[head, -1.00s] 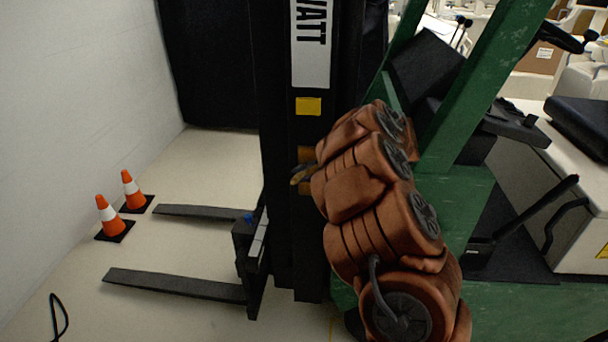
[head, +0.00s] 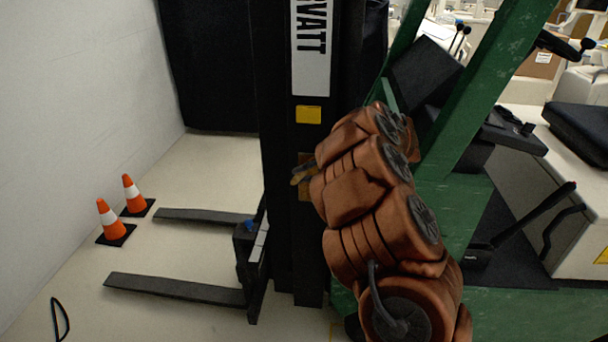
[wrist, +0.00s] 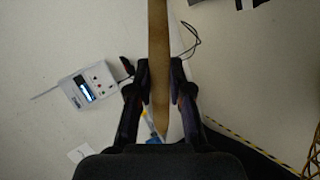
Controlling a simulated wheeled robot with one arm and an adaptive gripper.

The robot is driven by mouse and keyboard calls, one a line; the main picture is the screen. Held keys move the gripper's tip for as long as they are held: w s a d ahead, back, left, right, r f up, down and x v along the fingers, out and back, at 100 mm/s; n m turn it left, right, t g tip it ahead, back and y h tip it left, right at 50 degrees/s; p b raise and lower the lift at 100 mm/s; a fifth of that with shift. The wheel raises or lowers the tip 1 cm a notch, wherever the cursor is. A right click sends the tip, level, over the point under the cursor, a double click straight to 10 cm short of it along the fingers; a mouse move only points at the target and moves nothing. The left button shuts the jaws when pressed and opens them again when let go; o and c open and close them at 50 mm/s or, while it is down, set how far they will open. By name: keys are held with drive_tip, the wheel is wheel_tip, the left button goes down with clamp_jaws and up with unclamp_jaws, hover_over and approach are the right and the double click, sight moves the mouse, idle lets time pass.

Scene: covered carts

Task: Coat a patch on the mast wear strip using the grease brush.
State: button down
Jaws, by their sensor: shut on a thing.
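My gripper (wrist: 160,78) is shut on the tan, wooden-looking handle of the grease brush (wrist: 159,28) in the wrist view. The handle runs up between the fingers and out of the top of the picture, so the bristle end is not seen there. In the head view a small tan piece (head: 299,177), apparently part of the brush, shows beside the black mast (head: 277,215). A brownish patch (head: 306,191) shows on the mast behind it, probably part of the wear strip. My brown-covered arm hides much of this area; I cannot tell whether the brush touches the strip.
A green truck frame (head: 470,110) stands at the right. Two dark forks (head: 175,289) reach left at floor level. Two orange cones (head: 110,219) stand by the white wall. The wrist view shows a white meter (wrist: 87,87) with a cable below.

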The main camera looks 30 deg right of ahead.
sight(304, 173)
drive_tip(key=shift+r, duration=0.15)
drive_tip(key=shift+r+p, duration=1.15)
drive_tip(key=shift+r, duration=0.35)
drive_tip(key=s+a+b, duration=0.3)
drive_tip(key=s+a, duration=0.3)
drive_tip(key=s, duration=0.1)
drive_tip(key=shift+b, duration=0.4)
drive_tip(key=shift+w, duration=0.1)
idle(0.3)
